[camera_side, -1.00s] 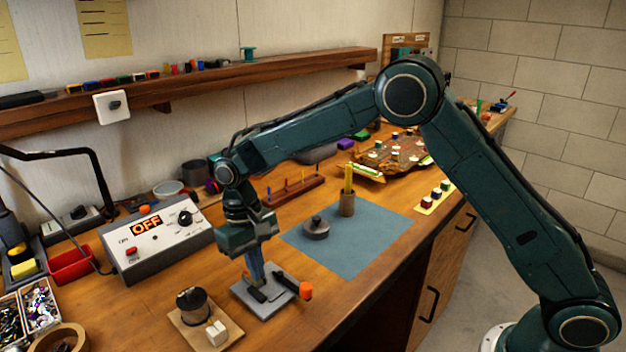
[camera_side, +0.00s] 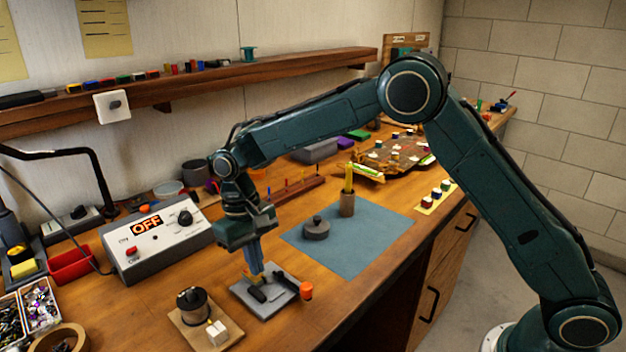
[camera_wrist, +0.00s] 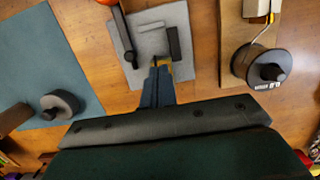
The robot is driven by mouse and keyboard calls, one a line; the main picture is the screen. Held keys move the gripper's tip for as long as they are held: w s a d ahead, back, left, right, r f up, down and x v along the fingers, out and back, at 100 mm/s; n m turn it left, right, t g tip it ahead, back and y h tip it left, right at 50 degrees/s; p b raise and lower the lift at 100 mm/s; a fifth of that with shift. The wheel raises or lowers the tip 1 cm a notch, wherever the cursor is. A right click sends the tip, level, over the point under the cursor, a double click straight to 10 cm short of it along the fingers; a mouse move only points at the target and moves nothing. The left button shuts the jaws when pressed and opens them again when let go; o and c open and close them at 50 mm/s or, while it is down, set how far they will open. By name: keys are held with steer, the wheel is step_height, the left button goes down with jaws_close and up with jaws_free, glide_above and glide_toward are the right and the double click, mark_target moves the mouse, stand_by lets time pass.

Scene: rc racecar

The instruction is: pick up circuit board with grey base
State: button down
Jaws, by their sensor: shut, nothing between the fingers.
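The grey base (camera_side: 258,305) is a flat plate on the wooden bench with black bar-shaped parts on it and an orange knob (camera_side: 306,290) at its right side. No separate circuit board can be made out on it. My gripper (camera_side: 255,277) points down over the far-left part of the plate, fingers shut and empty. In the wrist view the grey base (camera_wrist: 205,60) lies beyond my fingertips (camera_wrist: 159,62), which overlap its near edge between the dark bars. Whether the fingertips touch the plate, I cannot tell.
A spool on a wooden board (camera_side: 225,338) stands close to the left of the plate. A blue mat (camera_side: 365,250) with a round grey weight (camera_side: 316,230) lies to the right. A control box (camera_side: 150,255) reading OFF stands behind left. Bare bench lies in front.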

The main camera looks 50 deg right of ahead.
step_height(320, 180, up, 11)
steer(key=w, duration=0.2)
stand_by(0.6)
steer(key=shift+r, duration=0.15)
steer(key=shift+d+r, duration=0.1)
steer(key=shift+r, duration=0.05)
